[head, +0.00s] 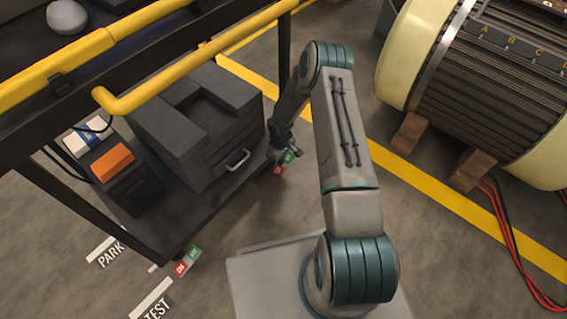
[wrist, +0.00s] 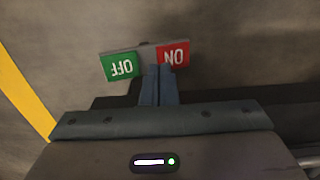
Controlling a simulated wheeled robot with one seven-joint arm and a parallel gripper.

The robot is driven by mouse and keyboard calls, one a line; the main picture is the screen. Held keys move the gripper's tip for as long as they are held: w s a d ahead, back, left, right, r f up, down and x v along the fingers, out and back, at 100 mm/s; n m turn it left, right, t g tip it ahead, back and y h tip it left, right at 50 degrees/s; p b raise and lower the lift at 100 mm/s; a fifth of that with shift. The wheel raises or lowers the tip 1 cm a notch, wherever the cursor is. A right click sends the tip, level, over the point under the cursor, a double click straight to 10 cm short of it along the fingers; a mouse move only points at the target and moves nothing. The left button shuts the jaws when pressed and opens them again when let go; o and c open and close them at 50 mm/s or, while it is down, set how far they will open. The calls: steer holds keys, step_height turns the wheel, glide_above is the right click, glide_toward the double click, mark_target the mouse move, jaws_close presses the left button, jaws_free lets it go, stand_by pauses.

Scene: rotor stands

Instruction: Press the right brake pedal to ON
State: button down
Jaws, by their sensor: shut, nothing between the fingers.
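The right brake pedal (head: 278,170) shows at the cart's lower right corner, with a red end and a green end. In the wrist view, the pedal has a green OFF plate (wrist: 122,67) on the left and a red ON plate (wrist: 176,55) on the right, lettering upside down. My gripper (wrist: 158,69) is shut and empty. Its fingertips overlap the inner lower part of the ON plate in the picture; I cannot tell whether they touch it. Which end of the pedal is down is unclear. In the head view my wrist partly hides the pedal.
The dark cart (head: 190,228) carries a grey case (head: 200,125) and an orange box (head: 113,162), with a yellow rail (head: 200,55) above. Another red and green pedal (head: 187,262) is at its front corner. A large rotor (head: 480,85) rests on wooden blocks at right, near red cables (head: 510,240).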

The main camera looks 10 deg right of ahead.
step_height(320, 180, up, 5)
steer(key=shift+f+p, duration=0.2)
steer(key=shift+p, duration=1.05)
steer(key=shift+a, duration=0.1)
